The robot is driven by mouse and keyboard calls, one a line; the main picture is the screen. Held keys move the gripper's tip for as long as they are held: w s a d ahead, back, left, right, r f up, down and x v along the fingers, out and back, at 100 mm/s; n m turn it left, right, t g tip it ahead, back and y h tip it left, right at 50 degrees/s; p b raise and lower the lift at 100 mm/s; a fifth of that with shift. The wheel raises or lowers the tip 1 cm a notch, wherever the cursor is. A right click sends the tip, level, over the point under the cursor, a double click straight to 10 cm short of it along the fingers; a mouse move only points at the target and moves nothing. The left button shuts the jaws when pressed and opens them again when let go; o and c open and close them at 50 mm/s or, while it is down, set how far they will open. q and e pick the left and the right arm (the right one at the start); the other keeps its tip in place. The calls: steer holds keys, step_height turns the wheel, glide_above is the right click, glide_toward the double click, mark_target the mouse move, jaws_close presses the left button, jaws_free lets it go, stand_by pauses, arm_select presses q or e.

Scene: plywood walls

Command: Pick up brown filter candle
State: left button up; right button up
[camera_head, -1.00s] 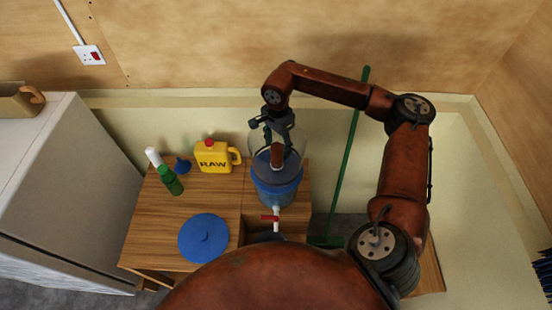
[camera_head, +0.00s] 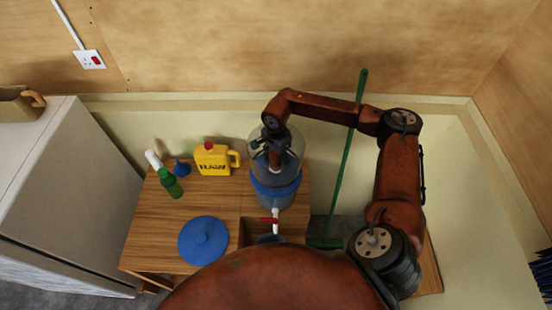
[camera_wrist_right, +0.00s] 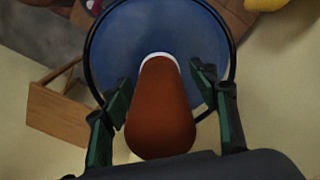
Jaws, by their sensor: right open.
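The brown filter candle (camera_wrist_right: 160,112) stands upright inside the clear-walled water filter (camera_head: 291,163), on its blue inner floor (camera_wrist_right: 118,45). A white ring shows at the candle's far end. In the head view only a small brown part of the candle (camera_head: 275,161) shows below my gripper. My right gripper (camera_wrist_right: 162,84) is open, reaching down into the filter, with one green-lined finger on each side of the candle. I cannot tell whether the fingers touch it. My left gripper is not in view.
A blue lid (camera_head: 203,240) lies on the wooden table (camera_head: 160,230). A yellow jug (camera_head: 212,161), blue funnel (camera_head: 182,168) and green bottle (camera_head: 170,182) stand left of the filter. A red-handled tap (camera_head: 270,220) sticks out in front. A green broom (camera_head: 343,175) leans behind my right arm.

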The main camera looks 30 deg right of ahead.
steer(key=c, duration=1.4)
steer(key=shift+c, duration=0.3)
steer(key=shift+w+r, duration=0.1)
steer(key=shift+r, duration=0.05)
